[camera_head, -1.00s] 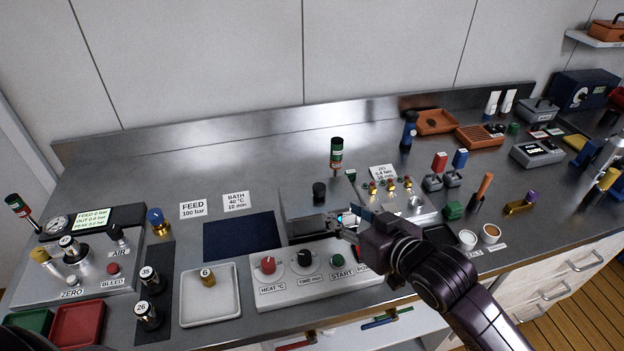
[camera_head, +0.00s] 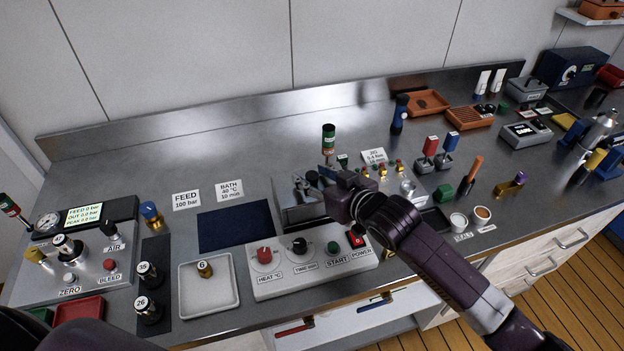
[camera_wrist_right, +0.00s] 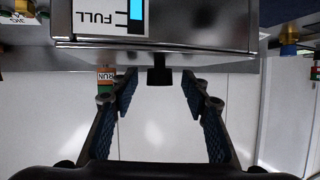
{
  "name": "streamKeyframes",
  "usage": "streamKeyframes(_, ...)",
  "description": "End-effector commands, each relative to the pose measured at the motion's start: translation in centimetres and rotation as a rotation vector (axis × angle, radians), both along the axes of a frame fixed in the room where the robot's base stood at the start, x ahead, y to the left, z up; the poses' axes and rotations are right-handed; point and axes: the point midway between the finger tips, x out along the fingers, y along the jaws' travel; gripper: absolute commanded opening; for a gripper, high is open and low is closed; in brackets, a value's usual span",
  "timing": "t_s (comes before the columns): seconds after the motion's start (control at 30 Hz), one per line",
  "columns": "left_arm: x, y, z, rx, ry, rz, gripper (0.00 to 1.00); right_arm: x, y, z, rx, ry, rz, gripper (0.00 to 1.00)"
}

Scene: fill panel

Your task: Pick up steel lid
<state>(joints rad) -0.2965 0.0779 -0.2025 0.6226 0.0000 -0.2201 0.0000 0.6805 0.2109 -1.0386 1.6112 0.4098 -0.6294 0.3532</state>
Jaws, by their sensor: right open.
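The steel lid (camera_head: 285,192) lies on top of the square steel bath box behind the heating panel. Its black knob (camera_head: 312,176) stands up close to my right gripper (camera_head: 316,186). In the right wrist view the lid's thin edge (camera_wrist_right: 225,62) shows inverted, with the black knob (camera_wrist_right: 159,76) between the two blue-padded fingers of my right gripper (camera_wrist_right: 158,85). The fingers are open, with a gap on both sides of the knob. My gripper hides part of the lid in the head view. My left gripper is out of view.
The heating panel (camera_head: 300,272) with its knobs and START button stands in front of the bath. A small-valve panel (camera_head: 405,200) and a green-topped signal lamp (camera_head: 328,135) are close by. A dark blue mat (camera_head: 235,229) lies free to the left.

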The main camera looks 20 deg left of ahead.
Motion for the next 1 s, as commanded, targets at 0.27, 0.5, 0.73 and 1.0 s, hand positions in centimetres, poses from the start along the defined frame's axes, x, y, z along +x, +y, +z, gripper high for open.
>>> streamKeyframes(0.27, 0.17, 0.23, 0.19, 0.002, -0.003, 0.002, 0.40, 0.46, 0.54, -0.30, 0.000, -0.001, 0.000, 0.43)
streamKeyframes(0.5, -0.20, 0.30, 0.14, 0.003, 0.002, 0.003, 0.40, 0.44, 0.52, -0.28, 0.000, -0.001, 0.000, 0.27)
streamKeyframes(0.73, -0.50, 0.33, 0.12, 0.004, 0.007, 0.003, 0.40, 0.42, 0.52, -0.29, 0.000, -0.001, 0.000, 0.02)
streamKeyframes(1.0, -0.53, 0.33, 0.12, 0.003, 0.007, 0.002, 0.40, 0.43, 0.53, -0.21, 0.001, -0.002, 0.000, 0.00)
